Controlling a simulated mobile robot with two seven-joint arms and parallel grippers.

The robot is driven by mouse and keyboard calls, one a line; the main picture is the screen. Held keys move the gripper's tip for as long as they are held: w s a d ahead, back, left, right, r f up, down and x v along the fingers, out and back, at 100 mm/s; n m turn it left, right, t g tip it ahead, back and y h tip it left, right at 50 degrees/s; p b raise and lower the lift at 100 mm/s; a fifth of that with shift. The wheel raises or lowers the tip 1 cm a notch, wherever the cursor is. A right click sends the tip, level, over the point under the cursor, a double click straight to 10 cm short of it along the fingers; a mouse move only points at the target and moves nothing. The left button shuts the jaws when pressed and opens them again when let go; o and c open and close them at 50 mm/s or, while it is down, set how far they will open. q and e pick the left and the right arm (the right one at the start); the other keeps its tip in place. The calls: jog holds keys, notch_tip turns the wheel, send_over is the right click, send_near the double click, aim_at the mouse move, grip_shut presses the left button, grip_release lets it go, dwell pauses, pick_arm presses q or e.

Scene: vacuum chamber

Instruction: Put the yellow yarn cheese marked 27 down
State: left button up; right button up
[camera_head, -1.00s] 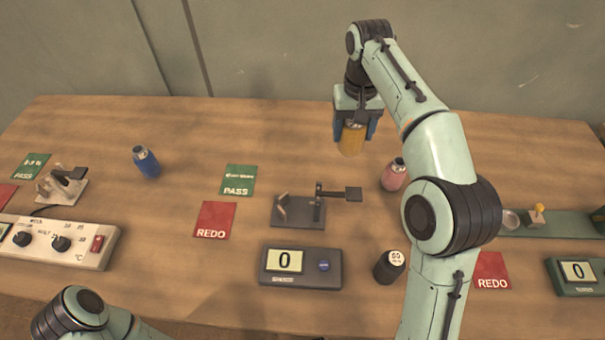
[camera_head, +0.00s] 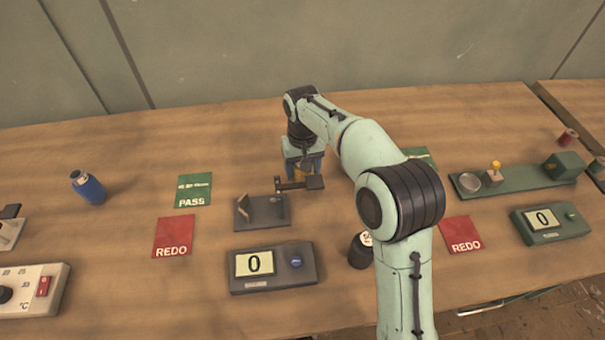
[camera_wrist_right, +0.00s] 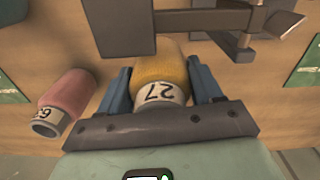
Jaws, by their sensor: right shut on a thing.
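The yellow yarn cheese marked 27 (camera_wrist_right: 160,72) is between the blue fingers of my right gripper (camera_wrist_right: 162,88), which is shut on it. I cannot tell whether the cheese touches the table. My left gripper is in neither view.
A blue cheese (camera_head: 88,187), green PASS card (camera_head: 193,190), REDO card (camera_head: 174,236) and grey display box (camera_head: 272,268) are on the table (camera_head: 120,235).

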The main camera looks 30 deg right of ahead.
jog(key=shift+f, duration=1.15)
jog(key=shift+f, duration=0.2)
jog(key=o, duration=1.1)
